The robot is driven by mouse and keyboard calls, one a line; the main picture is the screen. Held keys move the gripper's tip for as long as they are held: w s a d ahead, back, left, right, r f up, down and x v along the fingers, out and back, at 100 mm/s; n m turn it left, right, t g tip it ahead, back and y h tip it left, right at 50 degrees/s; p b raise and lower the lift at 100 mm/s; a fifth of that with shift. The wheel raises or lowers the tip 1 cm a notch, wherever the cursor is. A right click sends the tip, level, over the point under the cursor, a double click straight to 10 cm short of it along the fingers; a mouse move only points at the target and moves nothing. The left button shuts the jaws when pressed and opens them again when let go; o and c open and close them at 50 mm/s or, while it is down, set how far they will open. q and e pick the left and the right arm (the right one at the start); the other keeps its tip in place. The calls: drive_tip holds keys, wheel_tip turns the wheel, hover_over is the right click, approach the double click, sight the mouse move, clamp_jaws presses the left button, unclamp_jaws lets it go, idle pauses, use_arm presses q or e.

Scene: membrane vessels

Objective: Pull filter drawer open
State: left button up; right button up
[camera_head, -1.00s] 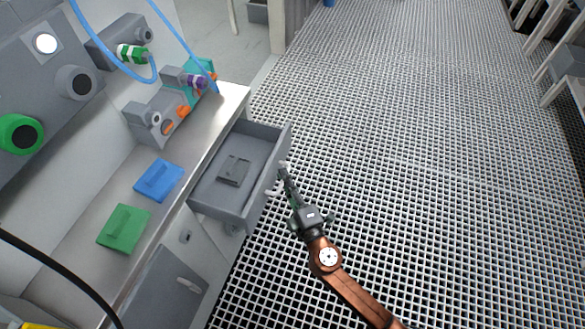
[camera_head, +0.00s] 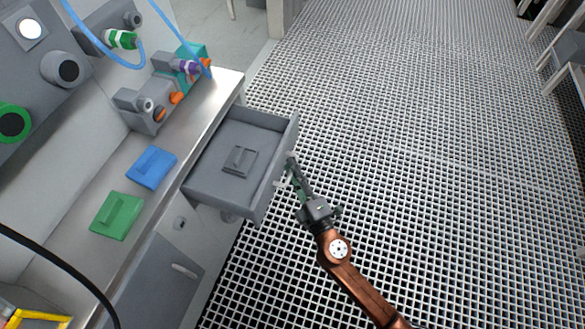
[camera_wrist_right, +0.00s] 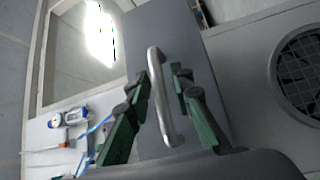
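The grey filter drawer (camera_head: 212,181) stands pulled out from the steel counter, with a dark grey flat filter piece (camera_head: 240,160) inside. My right gripper (camera_head: 290,172) is at the drawer's front, at its handle (camera_head: 279,183). In the right wrist view the silver bar handle (camera_wrist_right: 160,95) runs between the two green fingers of my right gripper (camera_wrist_right: 160,76). The fingers are drawn in on either side of the bar, with thin gaps visible, and the drawer moves along with them. My left gripper is not in view.
A blue filter (camera_head: 151,167) and a green filter (camera_head: 116,215) lie on the counter (camera_head: 85,255). Grey fittings with orange knobs (camera_head: 175,98) stand at its far end. A grey cupboard door is below. The grated floor (camera_head: 420,150) to the right is free.

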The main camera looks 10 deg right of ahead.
drive_tip(key=shift+o, duration=0.4)
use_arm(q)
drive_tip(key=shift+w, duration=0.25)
use_arm(e)
drive_tip(key=v, duration=1.2)
